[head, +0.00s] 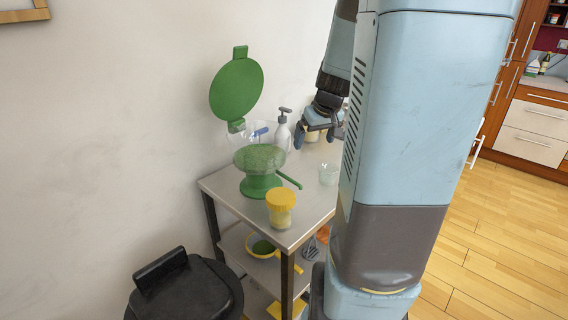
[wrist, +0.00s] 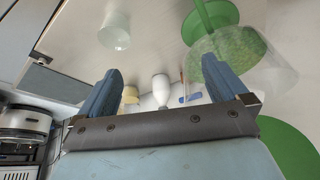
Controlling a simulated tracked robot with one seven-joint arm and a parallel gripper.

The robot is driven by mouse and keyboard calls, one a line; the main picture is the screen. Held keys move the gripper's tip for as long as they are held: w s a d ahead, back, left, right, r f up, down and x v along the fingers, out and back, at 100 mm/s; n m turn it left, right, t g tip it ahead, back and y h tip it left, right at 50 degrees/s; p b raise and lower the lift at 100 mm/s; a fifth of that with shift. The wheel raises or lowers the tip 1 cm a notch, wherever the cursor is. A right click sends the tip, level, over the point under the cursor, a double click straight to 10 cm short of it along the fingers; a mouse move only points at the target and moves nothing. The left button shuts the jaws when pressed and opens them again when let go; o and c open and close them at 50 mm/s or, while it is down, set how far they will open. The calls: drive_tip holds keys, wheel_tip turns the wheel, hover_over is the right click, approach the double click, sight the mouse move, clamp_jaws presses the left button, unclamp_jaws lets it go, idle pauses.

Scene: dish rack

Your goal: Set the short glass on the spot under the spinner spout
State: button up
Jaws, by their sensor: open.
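The short glass (head: 328,175), clear and pale, stands upright on the metal table, to the right of the spinner's spout tip and apart from it. It also shows at the upper left of the wrist view (wrist: 115,30). The green spinner (head: 260,185) stands on the table with a clear bowl and its round lid raised. Its thin green spout (head: 288,179) points right, with bare tabletop below its tip. My gripper (head: 318,137) is open and empty above the table's far part, behind the glass. In the wrist view, its blue fingers (wrist: 162,66) are wide apart with nothing gripped.
A yellow-lidded jar (head: 281,211) stands at the table's near corner. A soap bottle (head: 283,134) stands behind the spinner. A black bin (head: 187,291) is at the lower left. The wall runs along the table's left side. A lower shelf holds several items.

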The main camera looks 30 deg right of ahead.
approach(328, 174)
drive_tip(key=w+d+r, duration=0.1)
drive_tip(key=d+r, duration=0.1)
drive_tip(key=shift+m, duration=0.4)
drive_tip(key=shift+x, duration=7.25)
drive_tip(key=shift+c, duration=0.5)
drive_tip(key=c, duration=1.2)
wheel_tip(328, 174, up, 18)
